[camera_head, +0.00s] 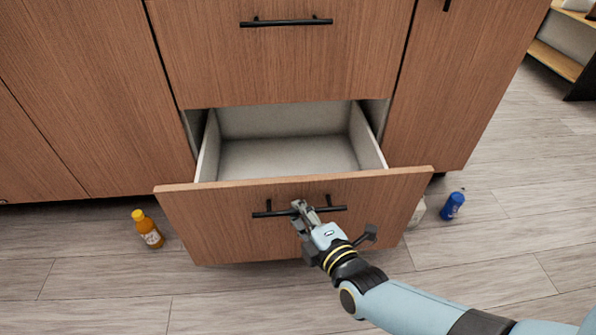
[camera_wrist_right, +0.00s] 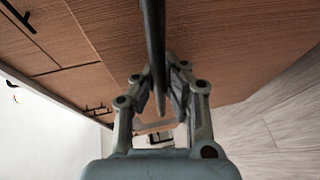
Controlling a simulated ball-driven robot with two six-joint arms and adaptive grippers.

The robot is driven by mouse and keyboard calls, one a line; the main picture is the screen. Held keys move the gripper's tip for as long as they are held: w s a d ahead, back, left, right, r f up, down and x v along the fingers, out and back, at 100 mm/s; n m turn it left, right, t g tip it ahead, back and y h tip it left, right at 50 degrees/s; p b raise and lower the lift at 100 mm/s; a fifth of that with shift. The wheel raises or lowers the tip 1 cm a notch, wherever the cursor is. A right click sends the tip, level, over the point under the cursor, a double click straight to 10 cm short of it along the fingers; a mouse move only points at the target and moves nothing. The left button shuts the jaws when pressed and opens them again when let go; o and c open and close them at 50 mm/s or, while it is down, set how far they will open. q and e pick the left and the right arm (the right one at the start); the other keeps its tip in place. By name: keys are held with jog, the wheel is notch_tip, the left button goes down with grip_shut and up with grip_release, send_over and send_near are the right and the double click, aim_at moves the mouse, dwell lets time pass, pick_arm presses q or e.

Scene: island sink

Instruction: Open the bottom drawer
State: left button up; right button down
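The bottom drawer (camera_head: 380,195) is pulled well out of the wooden cabinet, and its pale inside is empty. Its black bar handle (camera_head: 270,213) runs across the drawer front. My right gripper (camera_head: 300,207) is at the middle of this handle. In the right wrist view the handle (camera_wrist_right: 154,45) runs between the two fingers of the gripper (camera_wrist_right: 157,85). A gap shows between the bar and the fingers there, and I cannot tell whether they touch it. My left gripper is in neither view.
A closed drawer (camera_head: 285,65) is above the open one. An orange bottle (camera_head: 148,229) stands on the floor to the left. A blue can (camera_head: 453,205) and a pale object (camera_head: 417,212) are on the floor to the right. The floor in front is clear.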

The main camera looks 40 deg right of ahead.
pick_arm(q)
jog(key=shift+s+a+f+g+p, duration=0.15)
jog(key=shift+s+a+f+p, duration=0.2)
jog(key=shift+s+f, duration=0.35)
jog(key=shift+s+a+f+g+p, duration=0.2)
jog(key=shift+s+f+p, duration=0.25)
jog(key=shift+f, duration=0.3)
pick_arm(e)
jog(key=s+a, duration=0.5)
jog(key=s, duration=0.3)
jog(key=shift+r, duration=0.1)
jog(key=c, duration=1.4)
grip_release()
jog(key=v, duration=1.2)
jog(key=shift+s, duration=0.1)
